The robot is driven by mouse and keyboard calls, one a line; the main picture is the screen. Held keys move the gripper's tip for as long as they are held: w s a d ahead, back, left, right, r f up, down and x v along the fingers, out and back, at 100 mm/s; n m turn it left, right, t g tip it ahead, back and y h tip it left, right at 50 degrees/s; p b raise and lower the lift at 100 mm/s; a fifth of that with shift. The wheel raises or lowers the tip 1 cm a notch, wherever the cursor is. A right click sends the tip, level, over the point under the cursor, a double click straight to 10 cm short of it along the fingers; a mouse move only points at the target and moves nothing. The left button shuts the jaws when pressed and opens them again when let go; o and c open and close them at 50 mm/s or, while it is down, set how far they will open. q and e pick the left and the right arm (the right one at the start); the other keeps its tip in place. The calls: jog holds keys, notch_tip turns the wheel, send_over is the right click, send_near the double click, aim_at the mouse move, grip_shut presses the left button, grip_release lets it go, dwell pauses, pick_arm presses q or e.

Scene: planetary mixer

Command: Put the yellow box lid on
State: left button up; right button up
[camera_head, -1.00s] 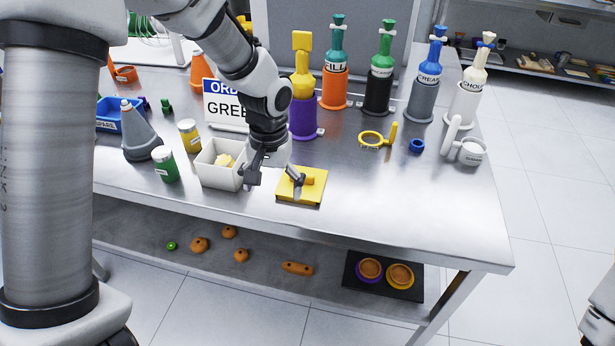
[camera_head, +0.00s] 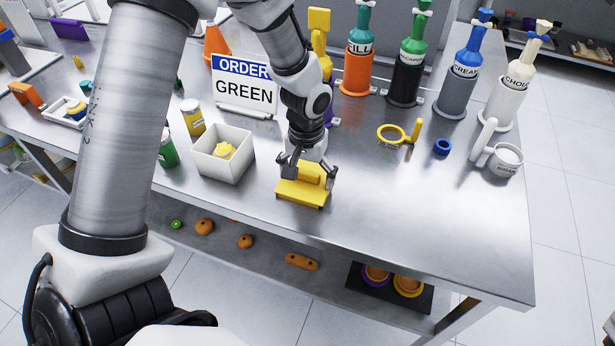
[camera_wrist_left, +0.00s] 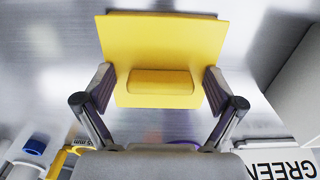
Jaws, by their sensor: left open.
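The yellow lid (camera_head: 297,196), a flat square plate with a block handle (camera_head: 308,172) on top, lies on the metal table near its front edge. The lid also shows in the left wrist view (camera_wrist_left: 165,38), with its handle (camera_wrist_left: 160,83) in the middle. My left gripper (camera_head: 307,170) is at the lid, open, with one finger on each side of the handle. In the left wrist view, gaps show between the fingers (camera_wrist_left: 160,90) and the handle. The open white box (camera_head: 230,172) stands left of the lid with a yellow piece (camera_head: 223,150) inside. My right gripper is not in view.
An order sign (camera_head: 243,90) reading GREEN is behind. Several bottles line the back.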

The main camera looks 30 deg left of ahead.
pick_arm(q)
jog(key=shift+s+r, duration=0.1)
jog(key=shift+r, duration=0.05)
jog(key=shift+s, duration=0.1)
jog(key=c, duration=0.8)
jog(key=shift+s+d, duration=0.1)
jog(key=shift+c, duration=0.9)
jog(key=shift+c, duration=0.5)
